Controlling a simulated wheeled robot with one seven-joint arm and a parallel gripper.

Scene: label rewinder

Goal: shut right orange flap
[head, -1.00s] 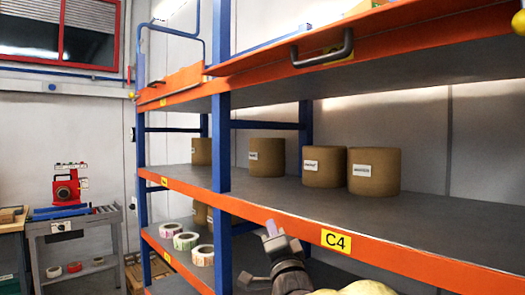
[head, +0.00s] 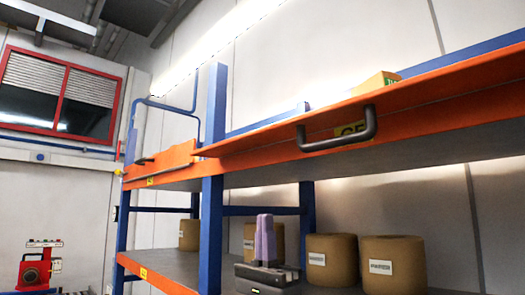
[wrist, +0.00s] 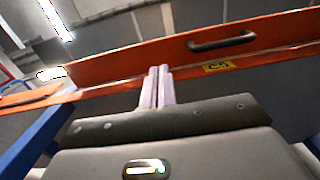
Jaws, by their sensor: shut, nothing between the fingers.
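The right orange flap (head: 440,85) runs along the upper shelf edge in the head view, with a dark bar handle (head: 340,135) on it. It appears tilted outward, but its exact angle is hard to tell. In the wrist view the flap (wrist: 130,60) is a broad orange panel with the handle (wrist: 222,41) on it. My gripper (head: 265,218) points up, below the flap and left of the handle, in front of the middle shelf. Its two pale fingers are together and empty. In the wrist view the fingertips (wrist: 157,70) overlap the flap's lower edge; contact cannot be told.
A blue upright (head: 212,190) stands left of my gripper. Beyond it is another orange flap (head: 160,163). Brown label rolls (head: 393,266) stand on the middle shelf behind the gripper. A small carton (head: 377,84) sits above the flap's edge.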

